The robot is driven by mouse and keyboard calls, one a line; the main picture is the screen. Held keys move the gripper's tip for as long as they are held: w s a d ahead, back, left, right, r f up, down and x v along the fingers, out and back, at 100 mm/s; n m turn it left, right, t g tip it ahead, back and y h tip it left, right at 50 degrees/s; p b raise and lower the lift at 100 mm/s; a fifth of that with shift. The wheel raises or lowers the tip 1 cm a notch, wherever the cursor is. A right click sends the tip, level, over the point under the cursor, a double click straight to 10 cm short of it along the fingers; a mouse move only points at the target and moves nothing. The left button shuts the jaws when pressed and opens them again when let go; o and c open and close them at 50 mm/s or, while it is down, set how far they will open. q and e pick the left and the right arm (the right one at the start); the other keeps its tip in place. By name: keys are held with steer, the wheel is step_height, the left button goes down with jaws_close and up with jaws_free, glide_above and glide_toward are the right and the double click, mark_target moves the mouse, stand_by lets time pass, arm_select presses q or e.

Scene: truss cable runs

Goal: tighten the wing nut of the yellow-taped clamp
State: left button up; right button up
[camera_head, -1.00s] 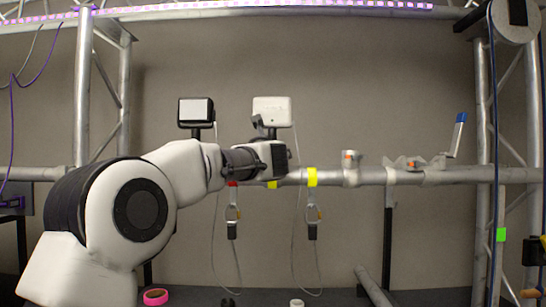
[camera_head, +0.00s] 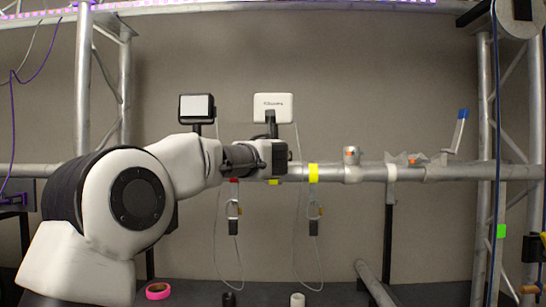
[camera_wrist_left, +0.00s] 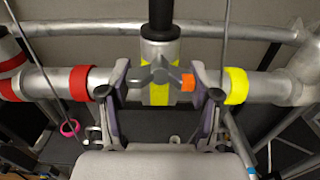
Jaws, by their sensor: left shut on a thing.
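The yellow-taped clamp (camera_wrist_left: 160,93) sits on the horizontal pipe, under a black post, in the left wrist view. Its grey wing nut (camera_wrist_left: 158,72) faces me, with an orange piece at its right. My left gripper (camera_wrist_left: 160,77) is shut on the wing nut, one finger on each side. In the head view my left gripper (camera_head: 288,156) is at the pipe and hides most of the clamp; only a bit of yellow tape (camera_head: 273,182) shows below it. My right gripper is in neither view.
A yellow band (camera_head: 313,173) marks the pipe right of the clamp; red bands (camera_wrist_left: 79,83) mark it on the left. A black-framed light (camera_head: 197,107) and a white one (camera_head: 273,107) stand above. Thin cables hang below. More clamps (camera_head: 351,164) are further right.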

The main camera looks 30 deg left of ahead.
arm_select(q)
steer(key=o, duration=1.2)
steer(key=shift+c, duration=0.2)
